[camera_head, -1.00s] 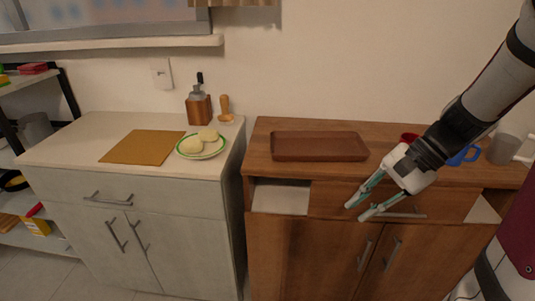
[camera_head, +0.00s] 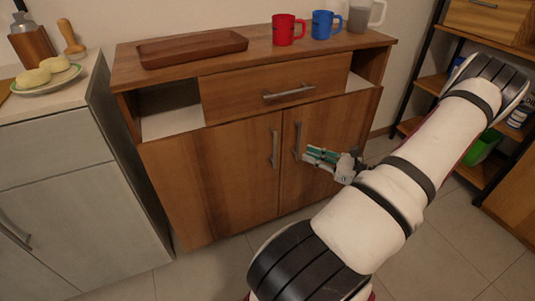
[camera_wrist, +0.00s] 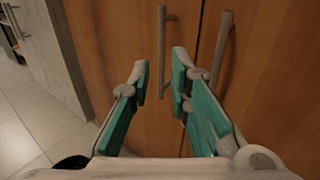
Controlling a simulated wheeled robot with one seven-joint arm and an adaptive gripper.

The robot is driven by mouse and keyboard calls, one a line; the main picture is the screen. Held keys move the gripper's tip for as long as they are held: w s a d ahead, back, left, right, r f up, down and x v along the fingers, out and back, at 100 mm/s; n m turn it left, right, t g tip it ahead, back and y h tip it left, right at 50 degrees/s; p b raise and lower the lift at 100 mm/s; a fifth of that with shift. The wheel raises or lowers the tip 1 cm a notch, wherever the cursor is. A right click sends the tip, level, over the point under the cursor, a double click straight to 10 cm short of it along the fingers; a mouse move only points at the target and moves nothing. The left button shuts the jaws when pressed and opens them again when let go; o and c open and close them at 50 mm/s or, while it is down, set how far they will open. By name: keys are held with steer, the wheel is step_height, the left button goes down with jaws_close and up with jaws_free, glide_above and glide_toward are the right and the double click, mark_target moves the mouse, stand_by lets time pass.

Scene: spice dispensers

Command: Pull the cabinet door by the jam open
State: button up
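The brown wooden cabinet has two closed lower doors, a left door (camera_head: 212,180) and a right door (camera_head: 335,125). Each has an upright metal handle: the left handle (camera_head: 274,148) and the right handle (camera_head: 297,141). My gripper (camera_head: 312,155) is in front of the right door, beside the lower part of its handle. In the wrist view my gripper (camera_wrist: 162,70) is open and empty, with teal finger pads. There, the left handle (camera_wrist: 162,45) shows between the fingers, and the right handle (camera_wrist: 221,50) passes partly behind the right finger. Contact cannot be told. I cannot make out any jam.
A drawer (camera_head: 275,90) above the doors is closed. A tray (camera_head: 193,49), a red mug (camera_head: 288,29) and a blue mug (camera_head: 325,25) stand on top. A grey cabinet (camera_head: 60,190) stands at left, a shelf (camera_head: 480,155) at right. Floor in front is clear.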

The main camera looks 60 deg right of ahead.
steer(key=w+b, duration=0.2)
steer(key=w, duration=0.4)
steer(key=w+b, duration=0.2)
steer(key=w, duration=0.5)
steer(key=shift+w+a+f, duration=0.15)
steer(key=shift+w+a, duration=0.05)
steer(key=shift+w, duration=0.1)
steer(key=shift+c, duration=0.4)
jaws_close()
